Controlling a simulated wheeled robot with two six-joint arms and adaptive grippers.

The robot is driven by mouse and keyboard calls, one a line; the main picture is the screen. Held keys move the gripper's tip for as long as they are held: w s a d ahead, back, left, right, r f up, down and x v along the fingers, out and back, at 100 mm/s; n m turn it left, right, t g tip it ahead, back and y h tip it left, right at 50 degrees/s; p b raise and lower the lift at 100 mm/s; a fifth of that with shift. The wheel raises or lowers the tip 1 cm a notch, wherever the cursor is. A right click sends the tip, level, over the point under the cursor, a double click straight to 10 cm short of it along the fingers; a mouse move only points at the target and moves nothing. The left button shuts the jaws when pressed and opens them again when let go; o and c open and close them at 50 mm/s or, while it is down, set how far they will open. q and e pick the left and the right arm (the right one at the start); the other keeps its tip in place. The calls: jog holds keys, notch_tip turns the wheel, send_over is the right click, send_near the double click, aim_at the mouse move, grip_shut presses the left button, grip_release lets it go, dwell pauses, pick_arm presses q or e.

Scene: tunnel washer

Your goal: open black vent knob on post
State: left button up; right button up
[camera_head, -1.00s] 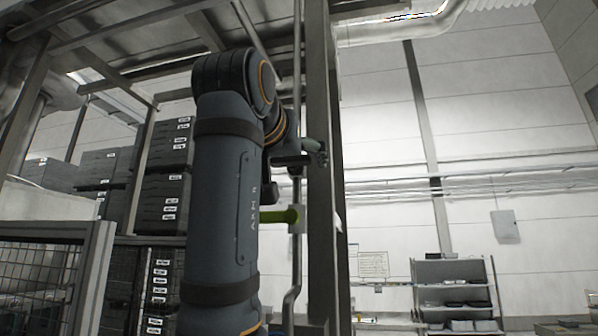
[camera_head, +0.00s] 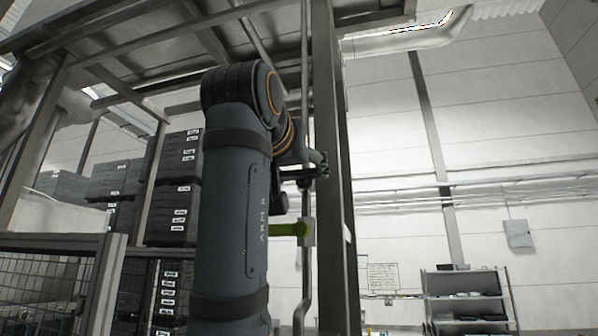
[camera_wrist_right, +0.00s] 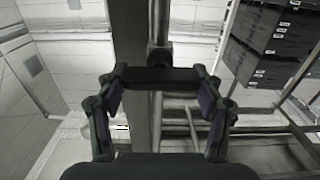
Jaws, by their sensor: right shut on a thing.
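The black vent knob (camera_wrist_right: 158,78) shows in the right wrist view as a dark crossbar. It spans the space between my two fingertips, with a short dark stem behind it toward the grey post (camera_wrist_right: 129,50). My right gripper (camera_wrist_right: 160,88) is shut on it, one finger at each end. In the head view my right gripper (camera_head: 318,164) is beside the tall metal post (camera_head: 335,120), partly hidden behind my forearm. The knob cannot be made out clearly there. My left gripper is not in view.
A lime-green handle (camera_head: 288,229) sticks out below my right gripper, by a thin vertical pipe (camera_head: 304,275). Stacked black crates (camera_head: 174,200) and a mesh fence (camera_head: 50,280) stand at the left. A shelf unit (camera_head: 465,297) stands at the far right.

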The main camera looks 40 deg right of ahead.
jog(key=n+b, duration=0.1)
jog(key=n, duration=0.4)
jog(key=shift+w+a+f+b, duration=0.1)
jog(key=shift+f+b, duration=0.05)
jog(key=shift+b, duration=0.25)
jog(key=n+b, duration=0.1)
jog(key=n, duration=0.3)
jog(key=shift+n+b, duration=0.3)
jog(key=n+b, duration=0.1)
jog(key=n, duration=0.3)
jog(key=shift+f, duration=0.1)
jog(key=shift+w+a+n+b, duration=0.1)
jog(key=shift+n+b, duration=0.65)
jog(key=shift+n, duration=1.35)
jog(key=o, duration=1.2)
jog(key=shift+c, duration=0.2)
